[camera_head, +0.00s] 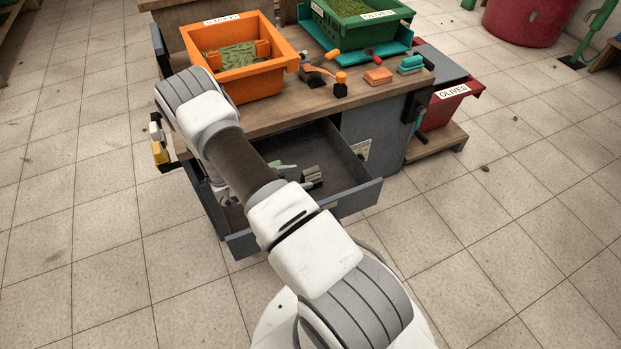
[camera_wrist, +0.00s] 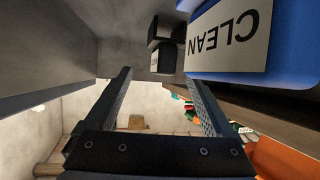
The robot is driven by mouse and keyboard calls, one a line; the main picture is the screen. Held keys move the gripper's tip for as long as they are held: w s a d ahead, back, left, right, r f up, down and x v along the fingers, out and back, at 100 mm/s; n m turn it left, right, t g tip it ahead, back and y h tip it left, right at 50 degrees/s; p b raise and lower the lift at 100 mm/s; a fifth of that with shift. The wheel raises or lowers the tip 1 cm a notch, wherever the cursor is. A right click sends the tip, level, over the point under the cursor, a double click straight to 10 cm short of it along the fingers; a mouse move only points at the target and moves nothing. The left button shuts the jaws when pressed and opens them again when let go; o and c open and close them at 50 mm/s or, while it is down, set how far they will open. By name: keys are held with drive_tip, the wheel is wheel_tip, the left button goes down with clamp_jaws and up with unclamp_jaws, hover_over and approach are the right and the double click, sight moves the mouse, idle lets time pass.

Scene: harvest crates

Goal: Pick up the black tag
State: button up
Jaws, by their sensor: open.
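No black tag can be made out for certain. In the wrist view, small black blocks (camera_wrist: 164,58) lie beside a blue box (camera_wrist: 290,50) labelled CLEAN, and I cannot tell whether one is the tag. They are beyond my fingertips. My gripper (camera_wrist: 160,77) is open, with nothing between its fingers. In the head view my arm hides the gripper and part of the open grey drawer (camera_head: 352,200). Small dark and grey items (camera_head: 311,175) and a pale green item (camera_head: 283,167) lie in the drawer, too small to identify.
The wooden worktop (camera_head: 278,118) above the drawer bears an orange crate (camera_head: 272,92), a green crate (camera_head: 345,34), an orange block (camera_head: 378,76), a teal-handled brush (camera_head: 411,64) and small tools. A red crate (camera_head: 465,97) labelled OLIVES stands at the right.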

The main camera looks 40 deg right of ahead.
sight(303, 176)
drive_tip(key=b+x, duration=0.1)
drive_tip(key=x, duration=0.4)
drive_tip(key=shift+w+a+f+b, duration=0.1)
drive_tip(key=shift+b, duration=0.3)
clamp_jaws()
